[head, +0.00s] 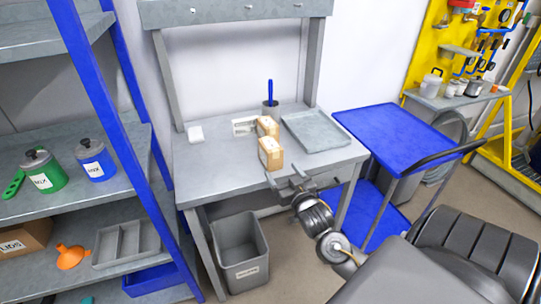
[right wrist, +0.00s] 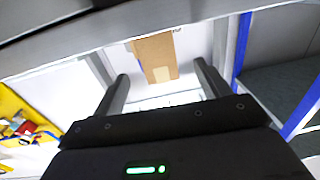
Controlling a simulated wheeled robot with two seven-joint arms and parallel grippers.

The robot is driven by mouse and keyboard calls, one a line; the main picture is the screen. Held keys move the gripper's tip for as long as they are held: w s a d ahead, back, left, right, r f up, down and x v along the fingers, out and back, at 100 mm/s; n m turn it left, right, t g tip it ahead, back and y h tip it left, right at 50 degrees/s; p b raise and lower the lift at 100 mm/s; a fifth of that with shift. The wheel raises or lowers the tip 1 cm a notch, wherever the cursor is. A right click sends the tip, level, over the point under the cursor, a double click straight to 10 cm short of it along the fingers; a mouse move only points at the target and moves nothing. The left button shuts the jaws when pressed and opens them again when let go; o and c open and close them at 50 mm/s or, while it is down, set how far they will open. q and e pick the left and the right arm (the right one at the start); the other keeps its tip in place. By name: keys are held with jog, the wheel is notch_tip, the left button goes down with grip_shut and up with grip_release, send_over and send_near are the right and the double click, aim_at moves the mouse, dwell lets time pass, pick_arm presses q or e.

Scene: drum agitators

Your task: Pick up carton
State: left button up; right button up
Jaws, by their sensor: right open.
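Two small brown cartons stand on the grey workbench (head: 215,165). The nearer carton (head: 271,154) has a white label and stands near the front edge. The farther carton (head: 267,126) is just behind it, partly hidden. My right gripper (head: 286,182) is at the bench's front edge, just in front of the nearer carton. In the right wrist view a carton (right wrist: 155,55) shows beyond and between the spread fingers of the right gripper (right wrist: 162,82), with nothing held. My left gripper is not in view.
A blue cart (head: 385,128) is right of the bench. A grey bin (head: 240,252) is below. Blue-framed shelves (head: 95,95) stand at left.

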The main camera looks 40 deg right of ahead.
aim_at(275, 162)
jog(key=shift+p+x, duration=0.5)
jog(key=shift+x, duration=2.3)
jog(key=p+x, duration=0.1)
jog(key=x, duration=0.3)
jog(key=shift+w+d+f+p, duration=0.15)
jog(key=shift+w+d+p, duration=0.05)
jog(key=shift+w+p, duration=0.15)
jog(key=shift+w, duration=0.2)
jog(key=shift+c, duration=0.2)
jog(key=c, duration=1.1)
